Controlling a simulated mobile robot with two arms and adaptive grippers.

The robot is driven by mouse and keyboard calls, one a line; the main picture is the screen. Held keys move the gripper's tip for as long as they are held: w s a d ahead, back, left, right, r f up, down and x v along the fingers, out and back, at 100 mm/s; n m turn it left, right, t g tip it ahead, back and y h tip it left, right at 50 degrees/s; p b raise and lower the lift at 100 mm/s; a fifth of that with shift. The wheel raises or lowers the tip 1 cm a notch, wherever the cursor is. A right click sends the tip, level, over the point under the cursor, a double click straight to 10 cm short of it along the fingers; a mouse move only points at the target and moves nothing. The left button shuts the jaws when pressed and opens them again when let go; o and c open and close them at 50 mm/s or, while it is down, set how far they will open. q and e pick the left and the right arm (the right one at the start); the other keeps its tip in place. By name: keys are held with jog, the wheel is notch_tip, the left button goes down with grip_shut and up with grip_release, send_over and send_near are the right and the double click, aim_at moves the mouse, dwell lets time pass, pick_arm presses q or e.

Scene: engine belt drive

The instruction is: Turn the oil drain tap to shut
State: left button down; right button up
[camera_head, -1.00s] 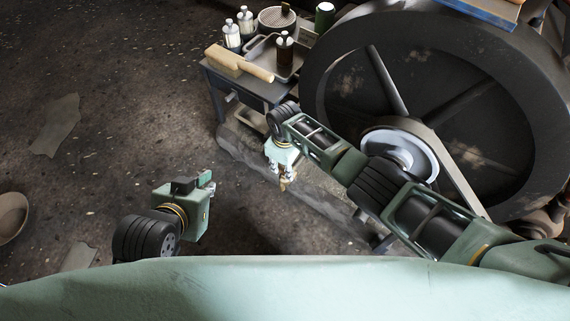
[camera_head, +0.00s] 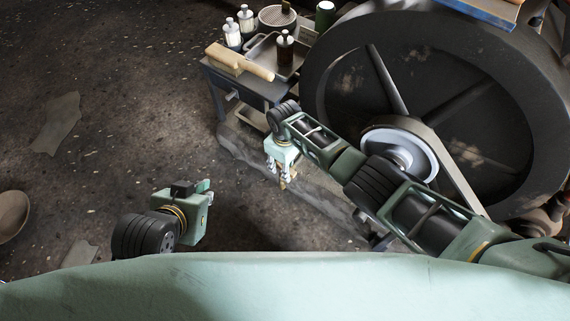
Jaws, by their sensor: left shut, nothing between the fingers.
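My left gripper (camera_head: 206,190) is at the lower left, over the bare floor, with its small pale green fingers shut and empty. It is well apart from the engine. My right gripper (camera_head: 280,176) points down in the middle of the view, beside the stone plinth. A small brass-coloured piece (camera_head: 283,184) shows at its fingertips. It may be part of the oil drain tap, but it is too small and too covered to tell. Whether the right fingers grip it cannot be made out.
A big dark flywheel (camera_head: 335,85) with a belt and pale pulley (camera_head: 418,158) stands at the right, behind my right arm. The floor at the left is mostly open.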

dwell(0.3)
notch_tip(320, 180, up, 12)
dwell(0.6)
dwell(0.7)
